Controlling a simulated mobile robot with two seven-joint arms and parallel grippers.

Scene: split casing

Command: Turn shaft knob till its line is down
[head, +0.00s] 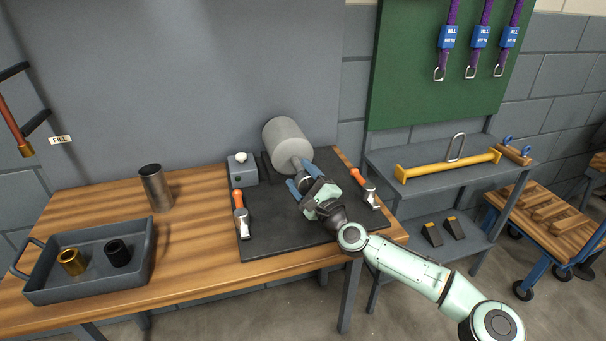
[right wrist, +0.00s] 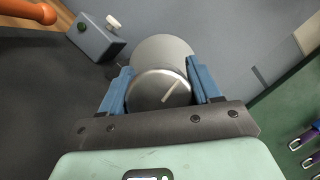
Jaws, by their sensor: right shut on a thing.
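The grey cylindrical casing (head: 286,144) lies on its side at the back of the dark mat, with its shaft pointing toward me. My right gripper (head: 302,180) is shut on the shaft knob (right wrist: 150,90) at the near end. In the right wrist view, the blue fingers (right wrist: 162,88) stand on both sides of the round metal knob face. The pale line (right wrist: 170,92) on that face lies slanted, from lower left to upper right in that picture. In the head view the knob is mostly hidden by the gripper. My left gripper is not in view.
A grey box (head: 242,170) with a white button stands left of the casing. A tray (head: 90,285) with two bushings and a metal cup (head: 156,187) stand at left.

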